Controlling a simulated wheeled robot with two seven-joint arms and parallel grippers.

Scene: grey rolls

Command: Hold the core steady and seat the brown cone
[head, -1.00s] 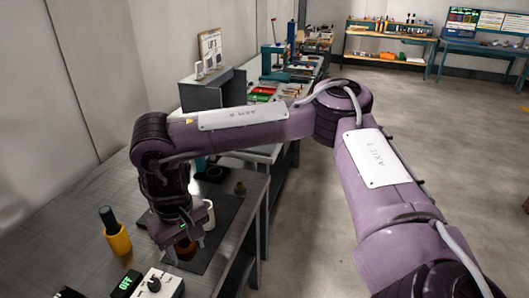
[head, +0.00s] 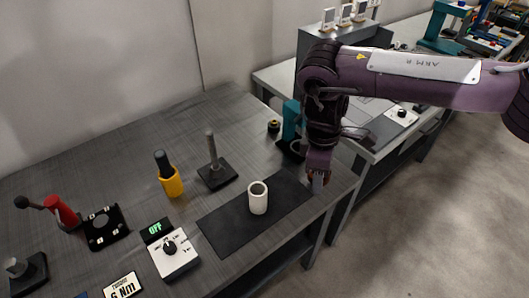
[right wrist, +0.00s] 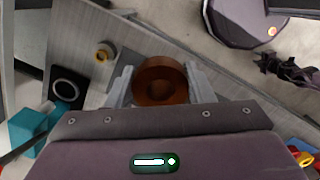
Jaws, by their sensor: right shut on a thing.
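The pale core (head: 258,199) stands upright on the dark mat (head: 228,226) in the head view, with nothing touching it. My right gripper (head: 319,181) hangs at the mat's far right end, to the right of the core and apart from it. It is shut on the brown cone, which shows as a brown ring (right wrist: 161,99) between the two fingers in the right wrist view. In the head view the cone is mostly hidden by the fingers. My left gripper is not in view.
A smaller tan ring-shaped piece (right wrist: 104,52) shows in the right wrist view. Behind the mat are a post on a square base (head: 216,174), a yellow holder (head: 172,183) and a teal device (head: 291,119). A dial box (head: 174,256) stands left of the mat.

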